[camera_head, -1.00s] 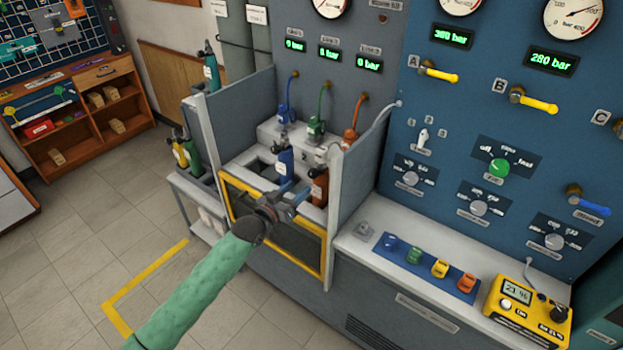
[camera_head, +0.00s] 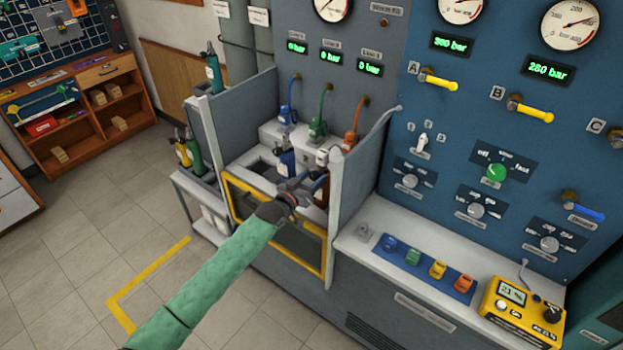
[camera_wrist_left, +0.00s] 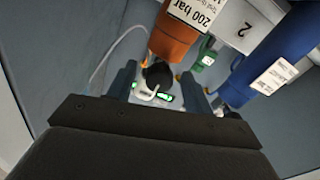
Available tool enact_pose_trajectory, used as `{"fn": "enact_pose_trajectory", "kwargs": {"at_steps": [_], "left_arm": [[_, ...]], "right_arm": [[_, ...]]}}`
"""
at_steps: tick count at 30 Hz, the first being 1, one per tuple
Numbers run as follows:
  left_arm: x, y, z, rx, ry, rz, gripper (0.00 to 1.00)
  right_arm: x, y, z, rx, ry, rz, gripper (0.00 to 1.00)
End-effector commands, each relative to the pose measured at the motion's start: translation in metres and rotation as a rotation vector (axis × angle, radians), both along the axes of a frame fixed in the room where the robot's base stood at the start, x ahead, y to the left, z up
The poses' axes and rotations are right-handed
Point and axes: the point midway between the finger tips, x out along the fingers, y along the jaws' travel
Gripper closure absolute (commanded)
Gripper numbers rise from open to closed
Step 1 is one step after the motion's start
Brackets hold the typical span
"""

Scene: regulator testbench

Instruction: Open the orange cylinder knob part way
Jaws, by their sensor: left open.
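The orange cylinder (camera_head: 323,192) stands in the right slot of the bay in the head view, partly hidden by my left gripper (camera_head: 305,190). In the left wrist view the orange cylinder (camera_wrist_left: 174,38) appears upside down with a 200 bar label. Its dark knob (camera_wrist_left: 158,74) shows between the two fingers of my left gripper (camera_wrist_left: 160,88). The fingers are open, one on each side of the knob, with visible gaps. I cannot tell how far along the fingers the knob sits. My right gripper is not in view.
A blue cylinder (camera_head: 287,162) stands in the bay left of the orange one, and shows close beside one finger in the wrist view (camera_wrist_left: 272,52). Grey side panels (camera_head: 361,165) wall the bay. A yellow frame (camera_head: 275,268) borders its front. Hoses hang behind.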

Motion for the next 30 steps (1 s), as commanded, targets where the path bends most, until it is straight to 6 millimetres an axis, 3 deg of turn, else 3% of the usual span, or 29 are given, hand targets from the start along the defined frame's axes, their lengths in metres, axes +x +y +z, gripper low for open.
{"fn": "enact_pose_trajectory", "kwargs": {"at_steps": [2,8,9,19,30], "left_arm": [[0.0,0.0,0.0,0.0,0.0,0.0,0.53],[0.0,0.0,0.0,0.0,0.0,0.0,0.92],[0.0,0.0,0.0,0.0,0.0,0.0,0.94],[0.0,0.0,-0.001,-0.047,0.034,0.0,0.94],[-0.001,-0.001,-0.002,-0.258,0.188,0.0,0.94]], "right_arm": [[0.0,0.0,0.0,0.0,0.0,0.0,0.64],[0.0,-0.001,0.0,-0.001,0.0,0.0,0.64],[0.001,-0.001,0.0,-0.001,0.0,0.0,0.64],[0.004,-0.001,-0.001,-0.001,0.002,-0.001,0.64],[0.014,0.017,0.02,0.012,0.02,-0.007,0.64]]}}
